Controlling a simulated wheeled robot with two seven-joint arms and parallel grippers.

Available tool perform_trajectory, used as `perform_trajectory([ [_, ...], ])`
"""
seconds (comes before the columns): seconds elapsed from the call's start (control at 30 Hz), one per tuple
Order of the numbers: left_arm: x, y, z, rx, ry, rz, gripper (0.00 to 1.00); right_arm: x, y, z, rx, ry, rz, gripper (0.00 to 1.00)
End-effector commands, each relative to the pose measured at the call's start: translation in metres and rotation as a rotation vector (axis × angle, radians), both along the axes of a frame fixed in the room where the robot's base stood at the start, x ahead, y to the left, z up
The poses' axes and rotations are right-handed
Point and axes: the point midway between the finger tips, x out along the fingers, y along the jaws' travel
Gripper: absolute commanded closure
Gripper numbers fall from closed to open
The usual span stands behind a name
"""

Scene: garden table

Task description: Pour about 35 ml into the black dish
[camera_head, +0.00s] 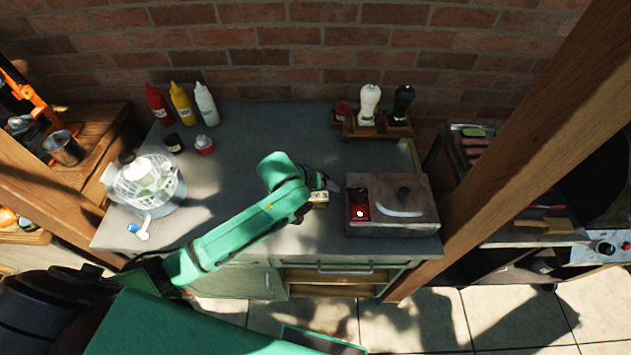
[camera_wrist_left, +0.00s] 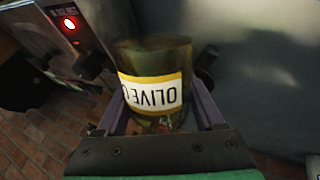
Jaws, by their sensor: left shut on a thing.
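My left gripper (camera_head: 324,189) is above the grey table, just left of the metal box. In the left wrist view my left gripper (camera_wrist_left: 160,108) is shut on a dark glass olive oil bottle (camera_wrist_left: 155,55). Its white and yellow label reads "OLIVE" upside down in that view. In the head view only a small part of the bottle (camera_head: 319,198) shows beside the fingers. I cannot make out a black dish in either view; the arm hides part of the table. I cannot tell whether any liquid flows. My right gripper is out of view.
The metal box (camera_head: 415,222) with a lit red light stands at the table's (camera_head: 235,115) right front. A mill rack (camera_head: 377,130) stands behind it. Red, yellow and white squeeze bottles (camera_head: 181,104) stand back left. A clear bowl (camera_head: 146,181) stands left. The back middle is clear.

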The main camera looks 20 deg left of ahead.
Motion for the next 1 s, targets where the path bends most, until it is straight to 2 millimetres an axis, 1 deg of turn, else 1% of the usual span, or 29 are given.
perform_trajectory([
  [0.8, 0.000, 0.000, 0.000, 0.000, 0.001, 0.001, 1.00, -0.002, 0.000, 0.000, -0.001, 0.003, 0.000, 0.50],
  [0.93, 0.001, 0.001, -0.010, 0.020, -0.058, 0.001, 1.00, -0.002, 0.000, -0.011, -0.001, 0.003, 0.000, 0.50],
  [1.0, 0.004, 0.002, -0.005, 0.037, -0.114, 0.002, 1.00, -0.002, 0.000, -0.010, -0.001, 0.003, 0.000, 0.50],
])
